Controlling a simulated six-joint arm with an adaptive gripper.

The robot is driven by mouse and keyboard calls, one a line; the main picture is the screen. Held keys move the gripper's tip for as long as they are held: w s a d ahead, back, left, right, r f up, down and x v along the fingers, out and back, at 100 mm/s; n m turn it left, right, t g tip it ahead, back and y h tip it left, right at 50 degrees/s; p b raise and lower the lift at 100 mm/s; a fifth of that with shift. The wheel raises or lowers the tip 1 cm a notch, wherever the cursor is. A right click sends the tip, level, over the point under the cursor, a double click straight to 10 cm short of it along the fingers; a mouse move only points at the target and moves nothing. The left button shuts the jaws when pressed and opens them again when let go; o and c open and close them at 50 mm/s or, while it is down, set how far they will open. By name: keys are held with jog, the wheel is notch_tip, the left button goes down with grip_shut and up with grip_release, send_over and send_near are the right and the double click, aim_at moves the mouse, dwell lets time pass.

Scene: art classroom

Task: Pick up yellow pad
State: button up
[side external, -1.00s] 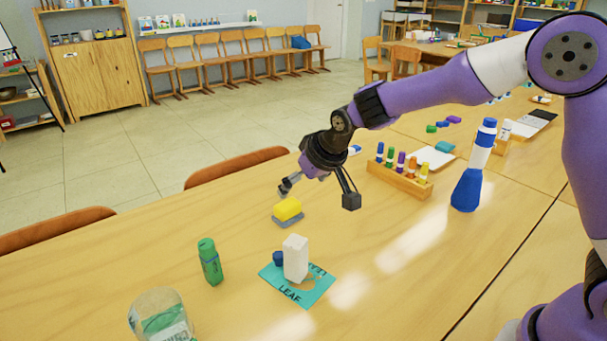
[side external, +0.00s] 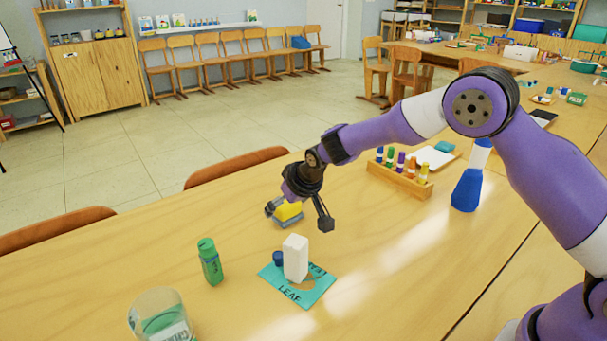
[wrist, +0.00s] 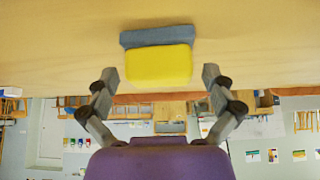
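The yellow pad (side external: 287,210) is a small yellow block with a grey-blue layer (side external: 291,222) under it on the table. My gripper (side external: 298,219) is open, with one finger to the left of the pad and the other to its right and nearer the camera. In the wrist view the yellow pad (wrist: 159,66) lies ahead, between and just beyond the open fingertips of my gripper (wrist: 160,77). Neither finger appears to touch it. In the side view my gripper partly hides the pad's top.
A white block (side external: 295,258) and a blue cap (side external: 278,258) stand on a teal leaf card (side external: 313,291) in front. A green glue bottle (side external: 210,262) and a jar (side external: 160,316) are at left. A marker rack (side external: 399,180) and blue bottle (side external: 467,188) are at right.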

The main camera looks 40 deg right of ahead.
jog(key=c, duration=0.8)
